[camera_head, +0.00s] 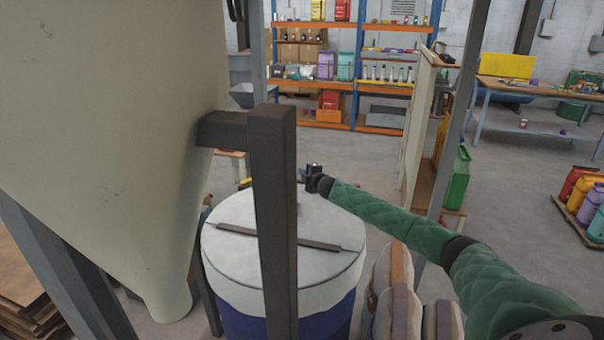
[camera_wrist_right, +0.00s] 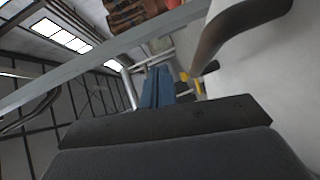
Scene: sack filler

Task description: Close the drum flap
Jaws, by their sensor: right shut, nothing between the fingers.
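The drum (camera_head: 240,322) is dark blue with a pale round top and a white rim, partly hidden behind a dark upright post. A thin dark bar (camera_head: 318,243) crosses its top. The pale flap surface (camera_head: 232,208) looks about flat; I cannot tell whether a gap remains at its edge. My right gripper (camera_head: 311,172) is shut and empty, at the far right edge of the drum top in the head view. I cannot tell whether it touches the drum. In the right wrist view, a pale surface with a dark curved bar (camera_wrist_right: 225,38) shows at the upper right. My left gripper is not in view.
A large cream hopper (camera_head: 120,100) fills the left side. The dark post (camera_head: 272,190) stands in front of the drum. Filled sacks (camera_head: 400,305) stand to the drum's right, below my right arm. Shelves (camera_head: 350,90) stand behind; open floor lies at right.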

